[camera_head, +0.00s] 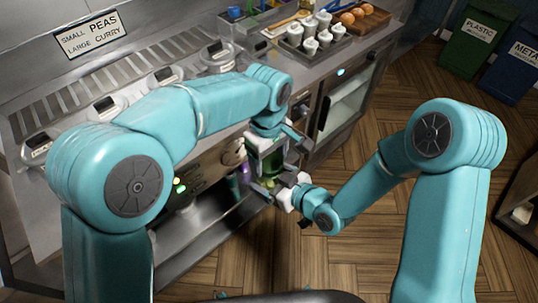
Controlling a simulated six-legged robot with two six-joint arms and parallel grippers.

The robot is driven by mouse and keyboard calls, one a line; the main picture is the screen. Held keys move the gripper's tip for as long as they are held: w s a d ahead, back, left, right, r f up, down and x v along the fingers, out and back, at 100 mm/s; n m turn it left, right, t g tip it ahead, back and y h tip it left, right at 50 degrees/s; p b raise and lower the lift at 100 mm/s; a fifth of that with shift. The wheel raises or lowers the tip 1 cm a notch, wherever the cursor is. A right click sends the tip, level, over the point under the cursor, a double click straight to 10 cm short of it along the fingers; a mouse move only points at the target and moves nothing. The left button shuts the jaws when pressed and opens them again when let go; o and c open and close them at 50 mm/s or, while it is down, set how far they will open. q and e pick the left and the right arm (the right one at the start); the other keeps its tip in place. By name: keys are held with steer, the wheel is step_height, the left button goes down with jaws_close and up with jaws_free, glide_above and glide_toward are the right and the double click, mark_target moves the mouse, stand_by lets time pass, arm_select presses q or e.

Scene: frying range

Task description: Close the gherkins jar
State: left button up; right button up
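The gherkins jar (269,166), a green glass jar, is upright in front of the range, off the counter. My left gripper (270,146) points down over the jar's top, with its fingers apart on either side. The lid is hard to make out there, and I cannot tell whether the fingers grip it. My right gripper (279,188) reaches in from the lower right at the jar's lower part and appears shut on it. The fingers hide some of the glass.
The steel counter (160,62) with several lidded containers (217,56) runs behind my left arm. Open wooden floor (390,110) lies to the right, with bins (478,40) beyond.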

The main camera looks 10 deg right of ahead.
arm_select(q)
steer(key=m, duration=0.6)
steer(key=shift+m, duration=0.3)
steer(key=o, duration=1.2)
steer(key=shift+c, duration=0.2)
steer(key=shift+r, duration=2.25)
steer(key=shift+o, duration=0.3)
